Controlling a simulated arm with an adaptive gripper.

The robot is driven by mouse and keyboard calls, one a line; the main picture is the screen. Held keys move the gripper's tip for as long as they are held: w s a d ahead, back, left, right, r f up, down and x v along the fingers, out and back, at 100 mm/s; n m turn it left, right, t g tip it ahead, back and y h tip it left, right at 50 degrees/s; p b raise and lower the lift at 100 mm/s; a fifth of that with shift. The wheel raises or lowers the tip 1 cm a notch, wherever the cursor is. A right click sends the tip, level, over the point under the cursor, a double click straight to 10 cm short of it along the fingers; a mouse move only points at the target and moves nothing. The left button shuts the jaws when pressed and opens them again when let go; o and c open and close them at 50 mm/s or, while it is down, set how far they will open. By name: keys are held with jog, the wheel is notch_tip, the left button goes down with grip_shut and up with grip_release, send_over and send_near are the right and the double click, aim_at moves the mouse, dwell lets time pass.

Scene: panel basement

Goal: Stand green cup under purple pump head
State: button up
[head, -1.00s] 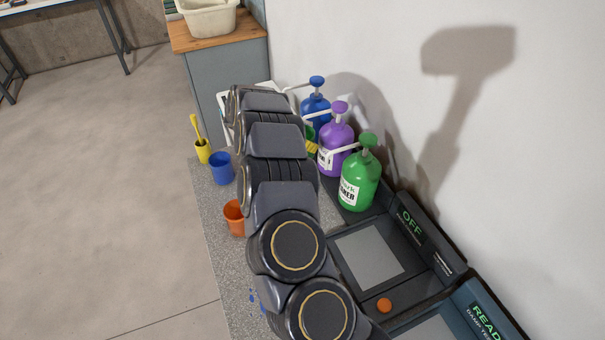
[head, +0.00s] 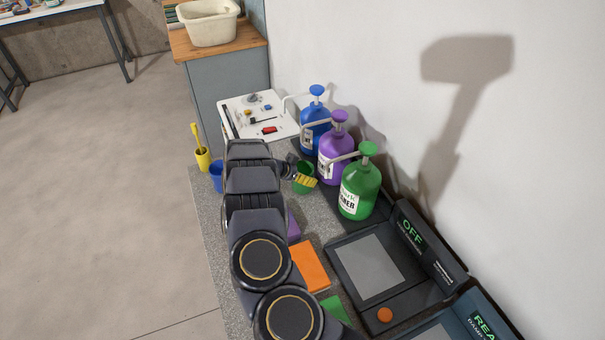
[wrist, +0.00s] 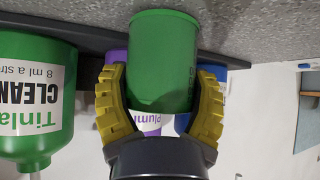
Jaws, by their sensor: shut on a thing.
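The green cup (head: 304,169) stands upright at the dark strip in front of the pump bottles, in the head view. My gripper (head: 305,181) is shut on it, with yellow padded fingers around its sides. In the upside-down wrist view the green cup (wrist: 165,60) sits between the fingers (wrist: 163,100), its base near or on the counter; I cannot tell which. The purple bottle (head: 334,168) has a purple pump head (head: 340,117) with a pale spout reaching left, near the space above the cup. The purple bottle (wrist: 149,122) is partly hidden behind the cup in the wrist view.
A blue pump bottle (head: 314,133) and a green pump bottle (head: 359,196) flank the purple one. A white tray (head: 285,123) lies behind. A blue cup (head: 215,178) and yellow cup (head: 202,160) stand left. Colored squares, including an orange one (head: 309,266), lie in front.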

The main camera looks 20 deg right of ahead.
jog(key=shift+f, duration=0.1)
jog(key=o, duration=1.2)
jog(key=shift+c, duration=0.2)
